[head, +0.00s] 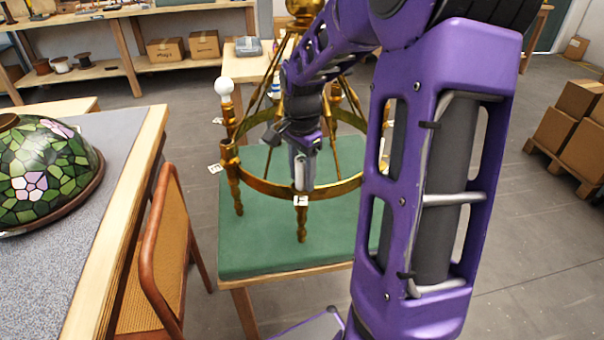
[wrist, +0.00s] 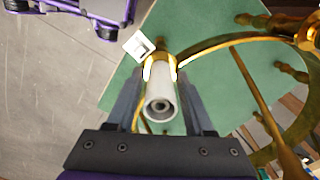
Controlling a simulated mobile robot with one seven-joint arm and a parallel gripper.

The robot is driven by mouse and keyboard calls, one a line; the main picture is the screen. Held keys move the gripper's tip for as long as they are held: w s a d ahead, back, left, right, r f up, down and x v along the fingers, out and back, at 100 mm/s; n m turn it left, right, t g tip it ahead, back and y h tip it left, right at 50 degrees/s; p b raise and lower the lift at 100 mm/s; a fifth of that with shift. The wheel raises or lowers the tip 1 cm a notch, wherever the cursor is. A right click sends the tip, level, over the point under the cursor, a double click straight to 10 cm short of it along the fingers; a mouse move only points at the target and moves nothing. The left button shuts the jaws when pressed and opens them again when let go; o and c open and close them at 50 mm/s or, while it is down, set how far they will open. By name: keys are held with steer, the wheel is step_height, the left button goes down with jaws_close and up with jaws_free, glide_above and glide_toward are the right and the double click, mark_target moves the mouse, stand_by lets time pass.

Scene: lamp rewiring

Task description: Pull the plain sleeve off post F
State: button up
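In the wrist view a plain light-grey sleeve (wrist: 161,98) stands on a post of the brass ring frame (wrist: 200,47), its open end facing the camera. My gripper (wrist: 162,76) has one finger on each side of the sleeve. Whether the fingers press on it or leave a thin gap cannot be told. In the head view my gripper (head: 302,176) is at the front of the brass frame (head: 268,187), pointing down, with the pale sleeve (head: 299,172) at its fingers. A white tag (wrist: 138,45) hangs beside this post; its letter is not readable.
The frame stands on a green-topped table (head: 262,255). A white bulb (head: 224,87) is on its left post. A chair (head: 165,250) and a workbench (head: 90,240) with a stained-glass shade (head: 45,170) are at left. My arm hides the frame's right side.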

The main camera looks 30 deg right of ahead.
jaws_close()
steer(key=shift+r, duration=0.1)
steer(key=shift+r+p, duration=3.9)
steer(key=shift+r, duration=1.1)
steer(key=shift+f, duration=0.1)
